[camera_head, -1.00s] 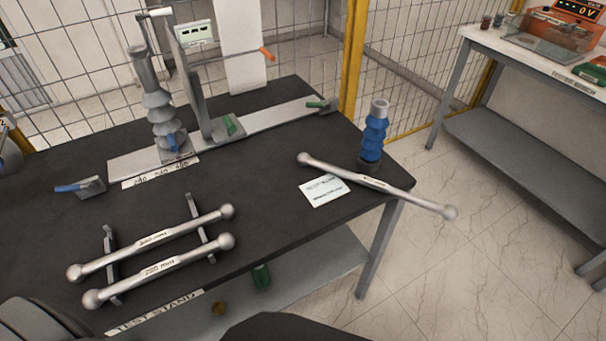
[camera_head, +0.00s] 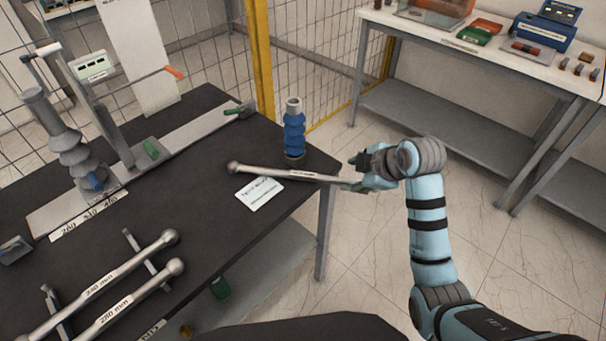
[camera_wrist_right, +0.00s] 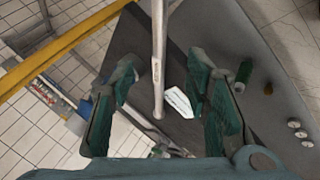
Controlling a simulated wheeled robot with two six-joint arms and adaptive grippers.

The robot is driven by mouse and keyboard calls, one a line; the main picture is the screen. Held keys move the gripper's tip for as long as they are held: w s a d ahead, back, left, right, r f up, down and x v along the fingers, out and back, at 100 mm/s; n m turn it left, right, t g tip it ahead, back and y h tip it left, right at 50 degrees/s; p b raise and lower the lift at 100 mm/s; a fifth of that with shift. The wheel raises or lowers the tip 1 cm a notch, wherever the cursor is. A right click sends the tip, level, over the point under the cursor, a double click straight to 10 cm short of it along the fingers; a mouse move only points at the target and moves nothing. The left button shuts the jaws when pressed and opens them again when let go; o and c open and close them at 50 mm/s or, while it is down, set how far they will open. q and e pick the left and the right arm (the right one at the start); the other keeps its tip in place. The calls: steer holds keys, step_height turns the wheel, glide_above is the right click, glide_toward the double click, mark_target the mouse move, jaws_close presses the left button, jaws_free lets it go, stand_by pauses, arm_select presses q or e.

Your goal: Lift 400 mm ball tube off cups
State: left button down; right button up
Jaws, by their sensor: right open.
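A long silver ball tube (camera_head: 300,175) lies across the table's right corner, its near end overhanging the edge. Its label is too small to read; the other two tubes read 340 mm and 280 mm. One ball (camera_head: 233,168) shows at its left end; its right end is hidden at my right gripper (camera_head: 361,173). In the right wrist view the tube (camera_wrist_right: 158,65) runs between the green fingers of my right gripper (camera_wrist_right: 163,68), which are open with gaps on both sides. No cups can be made out under the tube. My left gripper is out of view.
A blue ribbed post (camera_head: 294,135) stands just behind the tube, and a white card (camera_head: 260,194) lies in front. The 340 mm tube (camera_head: 110,280) and 280 mm tube (camera_head: 130,300) rest on brackets at lower left. A yellow post (camera_head: 261,60) and mesh fence stand behind.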

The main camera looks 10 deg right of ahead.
mark_target(332, 179)
steer(key=b+x, duration=0.2)
steer(key=x, duration=1)
steer(key=shift+w+a+f+b, duration=0.15)
steer(key=shift+w+f+b, duration=0.1)
steer(key=shift+b, duration=0.15)
steer(key=shift+w+a+f, duration=0.1)
steer(key=shift+w+f, duration=0.15)
steer(key=shift+r, duration=0.1)
jaws_close()
